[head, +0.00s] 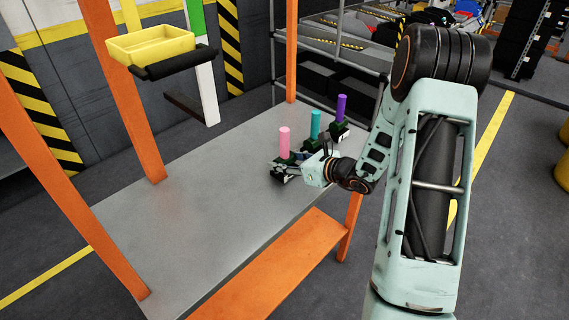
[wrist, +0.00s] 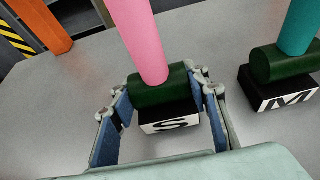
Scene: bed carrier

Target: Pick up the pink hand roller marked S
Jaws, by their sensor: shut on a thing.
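The pink hand roller (head: 284,142) stands upright on the grey table. In the wrist view its pink handle (wrist: 144,40) rises from a dark green roller (wrist: 163,92) on a black base with a white label marked S (wrist: 170,125). My gripper (head: 283,170) is at table level around it. In the wrist view my gripper's two fingers (wrist: 162,98) are shut on the green roller, one on each side. The roller's underside is hidden.
A teal roller marked M (wrist: 285,75) stands close to the right, and a purple one (head: 341,107) stands beyond it. Orange posts (head: 123,90) frame the grey table (head: 190,200). A yellow tray (head: 150,46) is raised at the back left. The table's left part is clear.

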